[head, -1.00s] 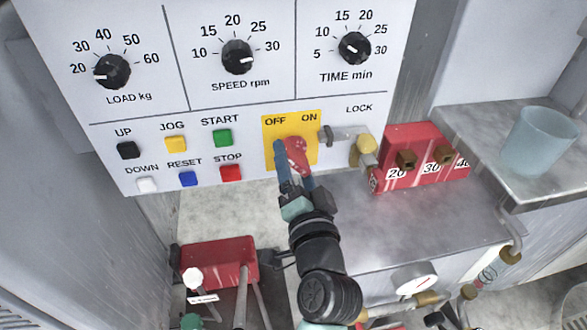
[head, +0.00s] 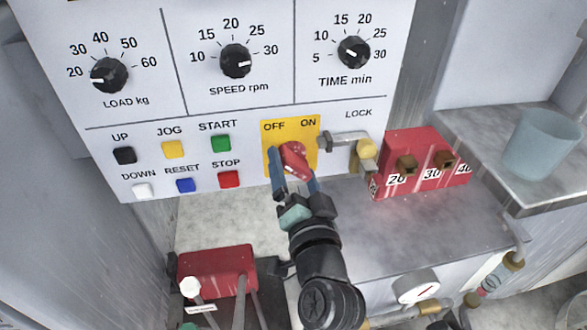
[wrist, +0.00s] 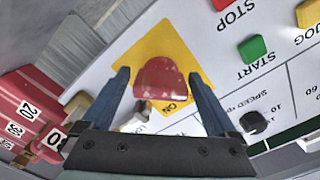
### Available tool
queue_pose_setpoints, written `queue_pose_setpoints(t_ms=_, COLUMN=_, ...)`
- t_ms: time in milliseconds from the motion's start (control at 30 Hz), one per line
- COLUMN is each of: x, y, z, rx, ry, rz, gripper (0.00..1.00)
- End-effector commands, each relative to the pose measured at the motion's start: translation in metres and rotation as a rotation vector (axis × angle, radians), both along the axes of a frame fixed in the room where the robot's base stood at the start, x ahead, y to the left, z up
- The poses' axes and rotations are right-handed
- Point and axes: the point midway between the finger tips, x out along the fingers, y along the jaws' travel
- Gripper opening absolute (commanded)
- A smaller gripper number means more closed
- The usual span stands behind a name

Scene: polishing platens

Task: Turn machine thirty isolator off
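The isolator is a red rotary handle (head: 293,157) on a yellow plate (head: 309,130) marked OFF at left and ON at right. In the wrist view, the red handle (wrist: 160,78) lies between my two blue fingers, with a gap visible on each side. My gripper (head: 294,174) is open around the handle and close to the panel. The fingers and wrist hide the handle's lower part in the head view, so I cannot tell its exact setting. A grey latch bar (head: 343,137) under the LOCK label sits just right of the plate, with a brass-coloured piece (head: 366,150) at its end.
Coloured push buttons, including red STOP (head: 229,179), lie left of the plate. Dial knobs (head: 236,61) are above. A red block (head: 423,148) with numbered slots stands at right, near a shelf holding a pale blue cup (head: 541,143). A red box (head: 217,270) is below left.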

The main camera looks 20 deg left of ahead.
Motion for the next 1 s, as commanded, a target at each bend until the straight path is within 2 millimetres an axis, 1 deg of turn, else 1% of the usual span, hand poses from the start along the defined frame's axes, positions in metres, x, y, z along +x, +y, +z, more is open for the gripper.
queue_pose_setpoints(t_ms=267, x=-0.001, y=0.000, z=0.001, rx=0.003, ry=0.001, rz=0.001, gripper=1.00)
queue_pose_setpoints(t_ms=433, x=-0.011, y=-0.007, z=0.001, rx=0.004, ry=0.003, rz=0.001, gripper=1.00)
queue_pose_setpoints(t_ms=567, x=-0.030, y=-0.020, z=0.001, rx=0.005, ry=0.004, rz=-0.001, gripper=1.00)
queue_pose_setpoints(t_ms=800, x=-0.071, y=-0.048, z=0.001, rx=0.003, ry=0.005, rz=-0.002, gripper=1.00)
queue_pose_setpoints(t_ms=1000, x=-0.097, y=-0.065, z=0.000, rx=0.001, ry=0.003, rz=-0.001, gripper=1.00)
